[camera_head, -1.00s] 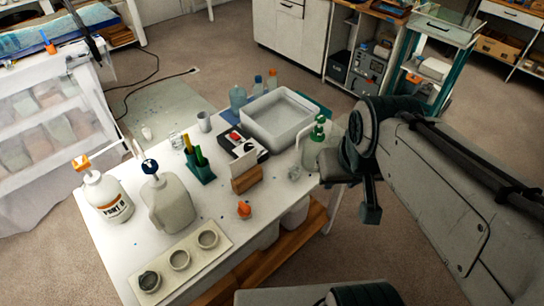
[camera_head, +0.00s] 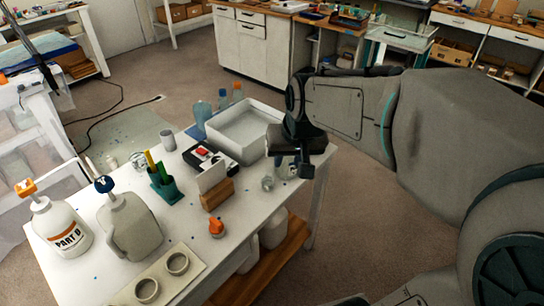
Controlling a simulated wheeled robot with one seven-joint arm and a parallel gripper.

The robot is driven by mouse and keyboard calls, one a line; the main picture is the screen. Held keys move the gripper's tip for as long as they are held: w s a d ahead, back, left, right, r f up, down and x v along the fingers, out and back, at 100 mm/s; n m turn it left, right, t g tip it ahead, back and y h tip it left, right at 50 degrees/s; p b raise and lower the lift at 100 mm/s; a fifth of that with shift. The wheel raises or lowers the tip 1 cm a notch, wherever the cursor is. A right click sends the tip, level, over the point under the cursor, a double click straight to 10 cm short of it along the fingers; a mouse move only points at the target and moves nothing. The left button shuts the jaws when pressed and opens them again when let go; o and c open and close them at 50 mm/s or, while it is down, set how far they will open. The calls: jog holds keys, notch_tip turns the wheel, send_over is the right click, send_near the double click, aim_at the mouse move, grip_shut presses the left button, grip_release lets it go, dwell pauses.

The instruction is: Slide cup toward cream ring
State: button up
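A grey cup (camera_head: 167,140) stands upright near the table's far left edge. A clear cup (camera_head: 138,161) stands left of it, and another small clear cup (camera_head: 267,183) stands near the right edge, left of my gripper. I cannot tell which cup is the task's. Two round rings, one whole (camera_head: 177,263) and one near the bottom edge (camera_head: 148,290), sit on a cream board (camera_head: 196,273) at the front; neither is clearly the cream ring. My gripper (camera_head: 293,170) hangs above the table's right end, apart from the rings. Its finger opening is unclear.
A white tray (camera_head: 244,154) stands at the back right. A white PART B bottle (camera_head: 62,230) and a pale jug (camera_head: 132,230) stand at left. A teal pen holder (camera_head: 163,187), wooden block (camera_head: 217,194) and orange-capped item (camera_head: 216,229) occupy the middle.

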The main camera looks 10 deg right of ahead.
jog(key=w+d+f+m+b, duration=0.1)
jog(key=w+f+b, duration=0.3)
jog(key=w+f, duration=0.5)
jog(key=shift+w+b, duration=0.4)
jog(key=shift+w, duration=0.15)
jog(key=shift+f, duration=0.15)
jog(key=x, duration=1.3)
jog(key=shift+w+f+b, duration=0.2)
jog(key=shift+w+b, duration=0.1)
jog(key=shift+b, duration=0.1)
grip_shut()
